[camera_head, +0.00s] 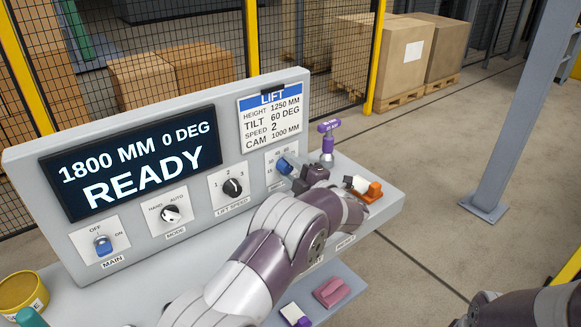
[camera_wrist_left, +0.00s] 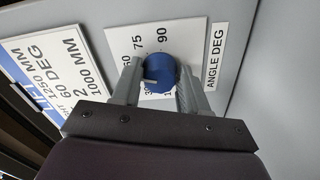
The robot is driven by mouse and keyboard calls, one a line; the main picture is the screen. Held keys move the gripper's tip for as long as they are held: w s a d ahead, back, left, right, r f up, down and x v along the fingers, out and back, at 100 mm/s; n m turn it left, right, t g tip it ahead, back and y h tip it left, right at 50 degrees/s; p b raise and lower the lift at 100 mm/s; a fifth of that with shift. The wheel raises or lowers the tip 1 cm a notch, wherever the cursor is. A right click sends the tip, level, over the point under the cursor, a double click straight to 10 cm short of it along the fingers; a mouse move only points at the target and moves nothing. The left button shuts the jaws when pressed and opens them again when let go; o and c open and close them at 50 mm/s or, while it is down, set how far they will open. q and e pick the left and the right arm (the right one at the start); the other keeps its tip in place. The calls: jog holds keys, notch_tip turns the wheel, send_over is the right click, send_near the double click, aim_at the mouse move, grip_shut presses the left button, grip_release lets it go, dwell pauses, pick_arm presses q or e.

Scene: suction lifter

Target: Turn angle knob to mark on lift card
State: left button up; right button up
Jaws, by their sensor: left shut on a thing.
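The blue angle knob (camera_wrist_left: 160,72) sits on a white scale plate (camera_wrist_left: 190,38) labelled ANGLE DEG; 75 and 90 are readable, other marks are partly hidden. My left gripper (camera_wrist_left: 158,82) is shut on the knob, one finger on each side. In the head view the knob (camera_head: 284,165) shows beyond my left gripper (camera_head: 296,174). I cannot tell which mark the knob points to. The lift card (camera_head: 271,113) reads height 1250 MM, tilt 60 DEG, speed 2, cam 1000 MM; it also shows in the left wrist view (camera_wrist_left: 50,72). My right gripper is out of view.
The display (camera_head: 130,163) reads 1800 MM 0 DEG READY. Below it are the main switch (camera_head: 101,245), mode knob (camera_head: 170,213) and lift speed knob (camera_head: 232,187). A purple-topped handle (camera_head: 328,145) and an orange-based item (camera_head: 368,191) stand right of my left gripper.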

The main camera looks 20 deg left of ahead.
pick_arm(q)
jog(key=shift+d+m, duration=0.1)
jog(key=shift+m, duration=0.2)
dwell(0.4)
jog(key=o, duration=0.9)
jog(key=shift+o, duration=0.2)
jog(key=shift+d, duration=0.1)
jog(key=b+v, duration=0.1)
jog(key=v, duration=1.1)
jog(key=shift+s+d+b, duration=0.2)
jog(key=shift+d+b, duration=0.1)
jog(key=shift+b, duration=0.05)
